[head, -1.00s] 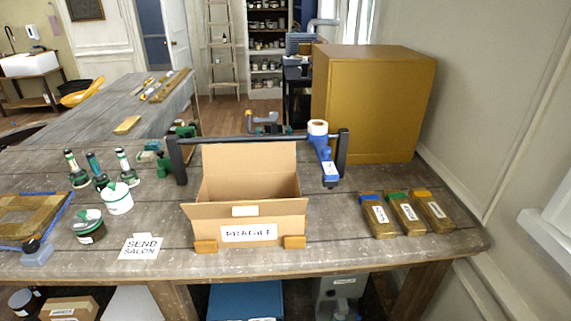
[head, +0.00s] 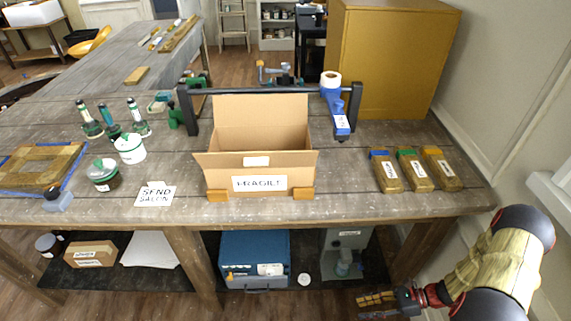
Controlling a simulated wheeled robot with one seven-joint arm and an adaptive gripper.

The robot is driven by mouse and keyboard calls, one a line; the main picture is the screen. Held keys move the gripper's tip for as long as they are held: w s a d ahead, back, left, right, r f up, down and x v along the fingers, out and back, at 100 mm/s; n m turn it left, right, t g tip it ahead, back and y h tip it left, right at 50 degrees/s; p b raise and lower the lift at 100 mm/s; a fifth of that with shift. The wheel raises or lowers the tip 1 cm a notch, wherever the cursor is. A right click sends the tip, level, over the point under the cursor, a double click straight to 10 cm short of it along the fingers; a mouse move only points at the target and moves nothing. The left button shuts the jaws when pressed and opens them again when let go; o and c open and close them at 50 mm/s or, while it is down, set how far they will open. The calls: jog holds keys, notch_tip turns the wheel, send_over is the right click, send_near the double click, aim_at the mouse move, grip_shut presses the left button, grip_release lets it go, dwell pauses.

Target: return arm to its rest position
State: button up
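My arm shows at the lower right, in front of the bench and below its top. My gripper (head: 372,304) is at its end, pointing left, close to the bottom edge of the picture. Its fingers are small and seen from the side, so I cannot tell if they are open or shut. I see no object clearly held in it. The fingers are apart from everything on the bench top.
The workbench (head: 350,207) holds an open cardboard box (head: 300,165), a black rail (head: 190,110), a blue tape dispenser (head: 338,110) and three labelled blocks (head: 415,172). A blue case (head: 255,250) stands on the lower shelf. The right wall is near my arm.

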jog(key=s+r+n+g+h+p, duration=0.15)
jog(key=r+n+h, duration=0.5)
jog(key=r, duration=0.95)
jog(key=s+r+n+g+h+p, duration=0.1)
jog(key=s+r+n+h, duration=0.25)
jog(key=r+n, duration=0.95)
jog(key=s+a+r+n+t+h+p, duration=0.1)
jog(key=a+r+t, duration=0.3)
jog(key=r, duration=0.8)
jog(key=s+a+r+n+t+h+p, duration=0.1)
jog(key=s+a+r+n+t, duration=0.1)
jog(key=r, duration=1)
jog(key=a+t, duration=0.1)
jog(key=a, duration=0.1)
jog(key=shift+s+a+t+h, duration=0.3)
jog(key=shift+a+t+h, duration=0.05)
jog(key=shift+a+h, duration=0.05)
